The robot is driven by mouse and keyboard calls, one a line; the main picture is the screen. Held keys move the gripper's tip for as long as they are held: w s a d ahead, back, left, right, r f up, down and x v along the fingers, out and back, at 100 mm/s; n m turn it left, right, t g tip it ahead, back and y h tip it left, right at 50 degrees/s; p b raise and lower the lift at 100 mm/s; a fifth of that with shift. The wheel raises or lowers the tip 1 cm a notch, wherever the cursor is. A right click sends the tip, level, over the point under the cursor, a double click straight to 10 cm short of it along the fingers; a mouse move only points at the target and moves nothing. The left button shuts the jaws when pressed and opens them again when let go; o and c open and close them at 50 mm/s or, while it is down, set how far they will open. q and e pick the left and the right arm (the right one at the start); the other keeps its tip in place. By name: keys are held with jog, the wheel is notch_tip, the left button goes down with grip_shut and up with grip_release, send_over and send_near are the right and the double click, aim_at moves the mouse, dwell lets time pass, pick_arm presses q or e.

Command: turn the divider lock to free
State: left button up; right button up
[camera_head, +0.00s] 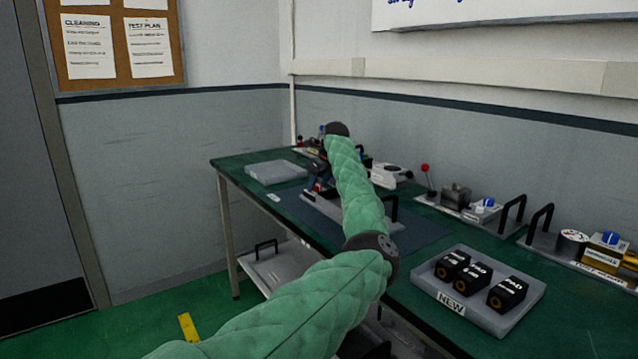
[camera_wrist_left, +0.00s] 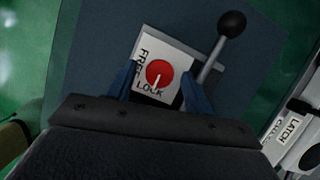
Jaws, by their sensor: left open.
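The divider lock is a red round knob (camera_wrist_left: 159,74) on a white plate (camera_wrist_left: 147,47) marked FREE and LOCK in the left wrist view. Its white pointer line points down toward the word LOCK. My left gripper (camera_wrist_left: 158,88) is open, with one blue finger on each side of the knob. I cannot tell whether the fingers touch it. In the head view my left gripper (camera_head: 318,184) is small, low over the middle of the bench, and the knob cannot be made out there. My right gripper is not in view.
A lever with a black ball (camera_wrist_left: 232,24) stands close right of the knob. A white device marked LATCH (camera_wrist_left: 294,126) is farther right. On the green bench are a tray (camera_head: 478,316) marked NEW with black pads, a grey plate (camera_head: 276,172) and several fixtures along the wall.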

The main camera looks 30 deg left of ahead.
pick_arm(q)
jog(key=c, duration=1)
